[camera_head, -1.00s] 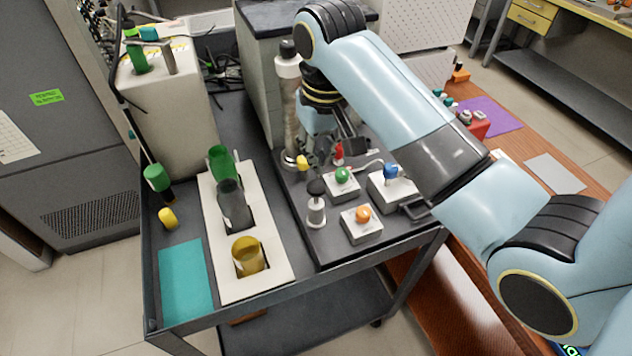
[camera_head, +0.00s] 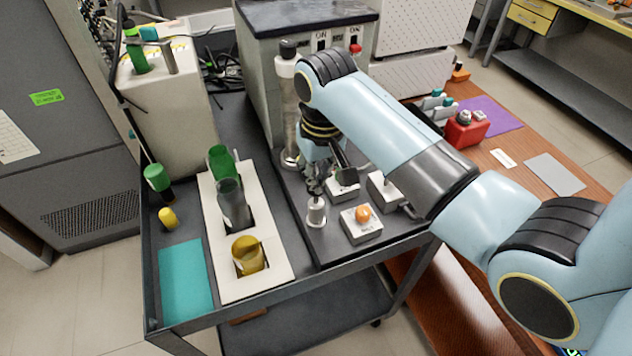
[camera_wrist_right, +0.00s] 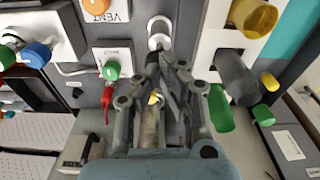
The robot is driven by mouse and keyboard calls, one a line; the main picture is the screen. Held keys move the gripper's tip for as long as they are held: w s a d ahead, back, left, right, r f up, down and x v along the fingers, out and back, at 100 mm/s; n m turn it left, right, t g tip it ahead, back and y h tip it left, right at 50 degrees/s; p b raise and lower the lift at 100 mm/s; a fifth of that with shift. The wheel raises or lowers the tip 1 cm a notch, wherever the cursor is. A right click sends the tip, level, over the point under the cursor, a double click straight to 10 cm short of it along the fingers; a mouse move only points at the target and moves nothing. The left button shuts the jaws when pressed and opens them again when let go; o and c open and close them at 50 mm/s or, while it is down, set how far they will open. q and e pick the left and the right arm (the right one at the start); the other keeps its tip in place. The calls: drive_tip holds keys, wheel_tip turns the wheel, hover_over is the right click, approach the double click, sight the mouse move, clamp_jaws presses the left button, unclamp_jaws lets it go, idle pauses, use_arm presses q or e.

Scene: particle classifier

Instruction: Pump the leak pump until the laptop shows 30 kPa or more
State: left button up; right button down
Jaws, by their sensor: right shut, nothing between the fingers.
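The leak pump (camera_head: 316,213) appears to be the small pale cylinder at the front of the dark board on the cart. Its black top, seen earlier, is covered by my right gripper (camera_head: 315,188). In the right wrist view the pump (camera_wrist_right: 159,27) stands just beyond the tips of my right gripper (camera_wrist_right: 164,60). The fingers are together with nothing between them. I cannot tell whether they touch the pump's top. No laptop screen shows in these views. My left gripper is not in view.
Beside the pump is an orange-knobbed box (camera_head: 362,222). A green-knobbed box (camera_wrist_right: 112,68) and a blue knob (camera_wrist_right: 37,55) show in the wrist view. A tall metal cylinder (camera_head: 288,115) stands behind.

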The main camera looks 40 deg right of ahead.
drive_tip(key=shift+f+b, duration=0.65)
drive_tip(key=shift+f, duration=1.2)
drive_tip(key=shift+s+a+r+p, duration=0.1)
drive_tip(key=shift+s+r+p, duration=0.15)
drive_tip(key=shift+s+p, duration=0.15)
drive_tip(key=shift+s+a+r+p, duration=0.1)
drive_tip(key=shift+s+r+p, duration=0.1)
drive_tip(key=shift+s, duration=0.4)
drive_tip(key=shift+s+a+r+p, duration=0.1)
drive_tip(key=shift+s+r, duration=0.05)
drive_tip(key=shift+s, duration=0.45)
wheel_tip(320, 180, up, 12)
drive_tip(key=s, duration=0.1)
drive_tip(key=shift+s+a, duration=0.1)
